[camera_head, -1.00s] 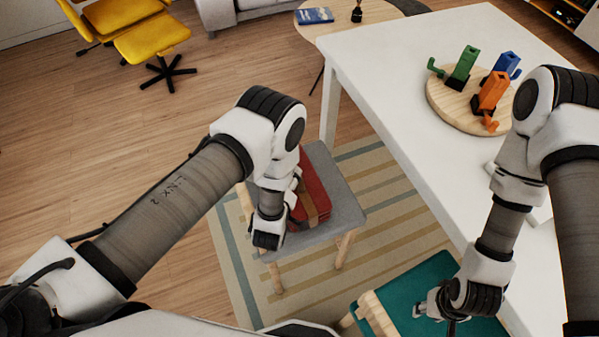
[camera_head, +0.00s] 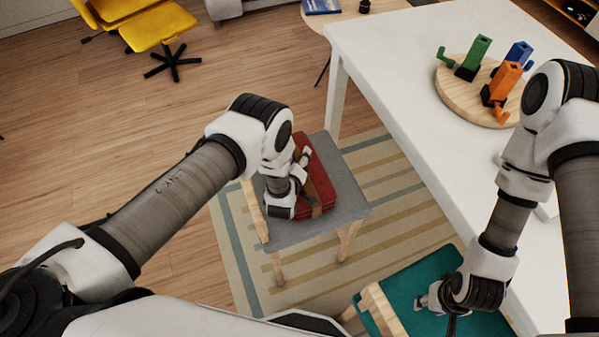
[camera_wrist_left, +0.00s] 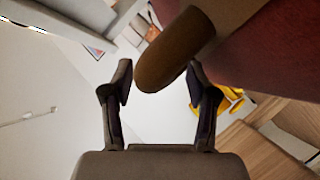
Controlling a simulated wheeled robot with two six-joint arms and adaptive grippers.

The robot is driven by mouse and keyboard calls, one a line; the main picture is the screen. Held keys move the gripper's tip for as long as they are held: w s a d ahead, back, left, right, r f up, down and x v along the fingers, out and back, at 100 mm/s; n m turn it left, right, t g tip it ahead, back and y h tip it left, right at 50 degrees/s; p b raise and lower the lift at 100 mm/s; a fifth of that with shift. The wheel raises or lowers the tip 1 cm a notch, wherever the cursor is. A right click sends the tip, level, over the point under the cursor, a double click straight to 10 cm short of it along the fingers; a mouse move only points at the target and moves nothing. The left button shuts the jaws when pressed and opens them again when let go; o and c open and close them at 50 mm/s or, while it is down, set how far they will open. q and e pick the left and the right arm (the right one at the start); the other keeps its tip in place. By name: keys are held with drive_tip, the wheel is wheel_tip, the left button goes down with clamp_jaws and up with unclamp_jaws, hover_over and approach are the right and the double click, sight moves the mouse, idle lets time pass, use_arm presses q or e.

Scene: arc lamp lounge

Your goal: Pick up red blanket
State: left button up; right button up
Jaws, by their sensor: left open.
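The red blanket (camera_head: 318,180) is a folded bundle with a brown strap, lying on a grey-topped stool (camera_head: 345,208). My left gripper (camera_head: 300,165) is beside it on its left, partly covering it in the head view. In the left wrist view the open left fingers (camera_wrist_left: 160,80) point at a rounded brown strap or handle (camera_wrist_left: 185,45), which reaches in between the fingertips. The red blanket (camera_wrist_left: 275,50) fills the upper right there. I cannot tell whether the fingers touch it. My right gripper (camera_head: 430,300) is over a teal-topped stool; its jaws are too small to judge.
A white table (camera_head: 400,60) stands at the right, bearing a round wooden board (camera_head: 455,98) with green, blue and orange pieces. The teal stool (camera_head: 405,285) is at its near side. A yellow chair (camera_head: 155,30) is far left. The wooden floor at left is clear.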

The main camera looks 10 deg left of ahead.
use_arm(q)
drive_tip(key=shift+w+f, duration=0.1)
clamp_jaws()
drive_tip(key=shift+r, duration=0.2)
